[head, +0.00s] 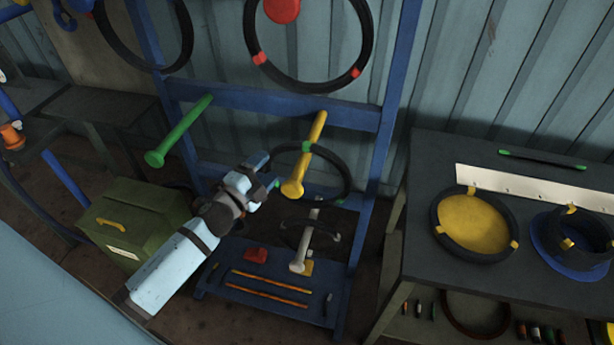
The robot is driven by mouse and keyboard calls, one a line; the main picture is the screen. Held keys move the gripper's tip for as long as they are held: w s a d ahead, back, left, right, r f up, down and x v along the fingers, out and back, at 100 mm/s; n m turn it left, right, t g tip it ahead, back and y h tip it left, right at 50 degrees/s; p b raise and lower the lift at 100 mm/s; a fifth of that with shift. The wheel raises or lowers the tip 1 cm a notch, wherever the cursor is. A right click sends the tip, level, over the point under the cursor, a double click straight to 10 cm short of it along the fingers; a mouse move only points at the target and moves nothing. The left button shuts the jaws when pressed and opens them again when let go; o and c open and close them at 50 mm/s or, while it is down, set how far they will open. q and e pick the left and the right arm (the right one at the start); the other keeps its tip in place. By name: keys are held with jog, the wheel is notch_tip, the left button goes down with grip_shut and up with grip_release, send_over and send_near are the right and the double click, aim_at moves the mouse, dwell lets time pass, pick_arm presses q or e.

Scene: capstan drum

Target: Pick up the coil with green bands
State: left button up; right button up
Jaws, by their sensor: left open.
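The coil with green bands (348,177) is a thin black ring. It hangs on the yellow peg (309,155) of the blue rack, with one green band at its top and others lower on the ring. My left gripper (268,174) is open at the coil's left side, close to the left part of the ring and a green band there. I cannot tell whether the ring lies between its fingers. My right gripper is not in view.
The blue rack (255,98) also has a green peg (180,130) and a grey peg (306,240). A red-banded coil (364,55) hangs above. A green box (135,220) stands left, below my arm. A dark table (420,262) at right holds a yellow-banded coil (435,223).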

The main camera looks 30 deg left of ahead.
aim_at(288, 150)
pick_arm(q)
jog(key=w, duration=0.2)
jog(key=shift+w+d+r, duration=0.15)
jog(key=shift+w+d, duration=0.1)
jog(key=shift+w, duration=0.15)
jog(key=shift+w+r+p, duration=0.1)
jog(key=shift+w+p, duration=0.2)
jog(key=shift+w, duration=0.1)
jog(key=w, duration=0.1)
jog(key=w+p, duration=0.1)
jog(key=w, duration=0.1)
jog(key=w+d, duration=0.1)
jog(key=shift+w+r, duration=0.2)
jog(key=shift+w, duration=0.2)
jog(key=shift+s, duration=0.1)
grip_shut()
jog(key=shift+s+f, duration=0.1)
jog(key=shift+f, duration=0.25)
jog(key=shift+r, duration=0.15)
